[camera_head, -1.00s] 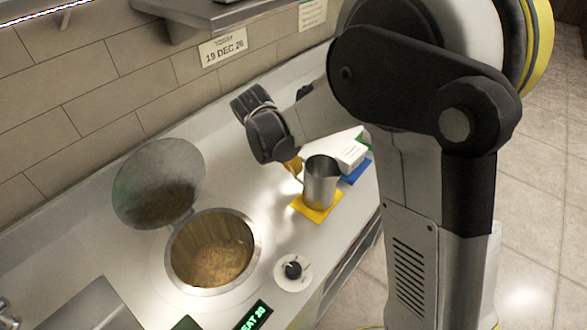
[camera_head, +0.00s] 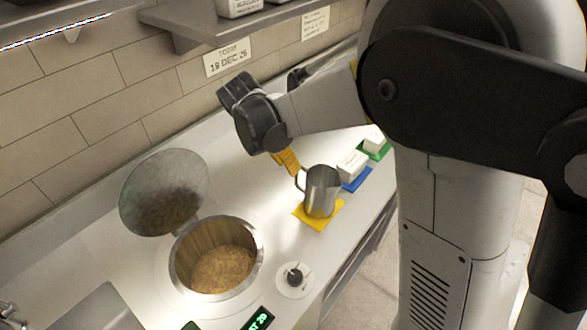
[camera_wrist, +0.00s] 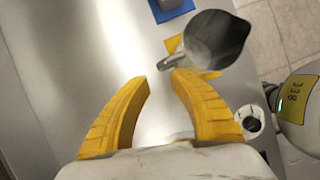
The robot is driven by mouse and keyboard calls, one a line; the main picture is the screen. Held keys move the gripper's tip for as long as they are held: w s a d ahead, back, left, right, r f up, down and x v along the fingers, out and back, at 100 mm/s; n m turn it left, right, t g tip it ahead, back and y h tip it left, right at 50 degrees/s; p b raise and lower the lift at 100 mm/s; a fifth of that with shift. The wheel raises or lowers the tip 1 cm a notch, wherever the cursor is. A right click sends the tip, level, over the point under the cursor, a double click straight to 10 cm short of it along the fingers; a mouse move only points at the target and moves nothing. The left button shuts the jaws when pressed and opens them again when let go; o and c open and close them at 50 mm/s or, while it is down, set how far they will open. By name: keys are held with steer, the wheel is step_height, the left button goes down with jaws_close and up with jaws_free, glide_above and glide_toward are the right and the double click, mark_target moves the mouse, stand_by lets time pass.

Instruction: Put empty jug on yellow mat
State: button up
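The metal jug (camera_head: 322,190) stands on the yellow mat (camera_head: 310,219), its handle toward my gripper. In the wrist view the jug (camera_wrist: 218,40) looks empty inside, and part of the yellow mat (camera_wrist: 173,43) shows beneath it. My gripper (camera_head: 296,171) is just left of the jug, close to the handle. In the wrist view its two yellow fingers (camera_wrist: 160,76) are apart with nothing between them. The right fingertip is near the handle's end; whether they touch is hard to tell.
A lidded well (camera_head: 263,250) with brown contents is open on the left, its round lid (camera_head: 150,205) raised. A blue mat (camera_head: 358,184) and a green mat (camera_head: 378,154), each bearing a white container, lie behind the jug. A black knob (camera_head: 295,277) is near the front edge.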

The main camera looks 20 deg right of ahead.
steer(key=w+p+v, duration=0.1)
steer(key=v, duration=0.4)
steer(key=s+d+r+m+t+y, duration=0.2)
steer(key=s+d+m+t, duration=0.1)
steer(key=s+m, duration=0.6)
steer(key=s+d+r+m+t+y, duration=0.2)
steer(key=s+d+r+m, duration=0.1)
steer(key=s+m, duration=0.7)
steer(key=d+m, duration=0.1)
steer(key=m, duration=0.2)
steer(key=shift+s+m+t, duration=0.3)
steer(key=shift+m+t, duration=0.1)
